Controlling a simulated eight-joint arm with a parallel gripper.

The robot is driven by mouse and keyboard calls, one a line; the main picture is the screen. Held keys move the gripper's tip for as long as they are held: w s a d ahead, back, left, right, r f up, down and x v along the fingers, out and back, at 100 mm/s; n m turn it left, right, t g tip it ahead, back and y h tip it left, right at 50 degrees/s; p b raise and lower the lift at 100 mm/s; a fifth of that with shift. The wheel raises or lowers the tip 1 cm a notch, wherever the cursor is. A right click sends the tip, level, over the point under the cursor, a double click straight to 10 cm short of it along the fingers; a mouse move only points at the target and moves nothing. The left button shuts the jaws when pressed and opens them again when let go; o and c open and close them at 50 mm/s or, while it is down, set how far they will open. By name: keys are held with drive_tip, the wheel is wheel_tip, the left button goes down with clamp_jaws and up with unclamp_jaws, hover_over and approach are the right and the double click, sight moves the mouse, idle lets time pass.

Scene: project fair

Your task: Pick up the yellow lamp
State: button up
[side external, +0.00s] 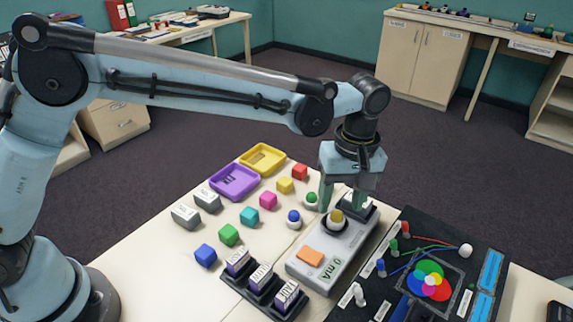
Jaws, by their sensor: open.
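The yellow lamp (336,216) is a small rounded yellow piece seated in a dark round socket on top of the grey meter box (318,268). My gripper (342,206) points down over the meter, with its two green fingers apart. In the picture, one finger is to the left of the lamp and the other to its right. The lamp shows between and slightly below the fingers; I cannot tell whether either finger touches it. Part of the box behind the lamp is hidden by the fingers.
A green lamp (311,199) and a blue lamp (294,217) stand close left of the meter. Several coloured cubes and two trays, purple (234,182) and yellow (263,159), are farther left. A black board (408,235) with wires and pegs lies right. A black rack (261,288) stands in front.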

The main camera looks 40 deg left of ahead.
sight(338, 212)
drive_tip(key=shift+a+f, duration=0.1)
drive_tip(key=shift+f, duration=1.4)
clamp_jaws()
drive_tip(key=shift+r, duration=0.15)
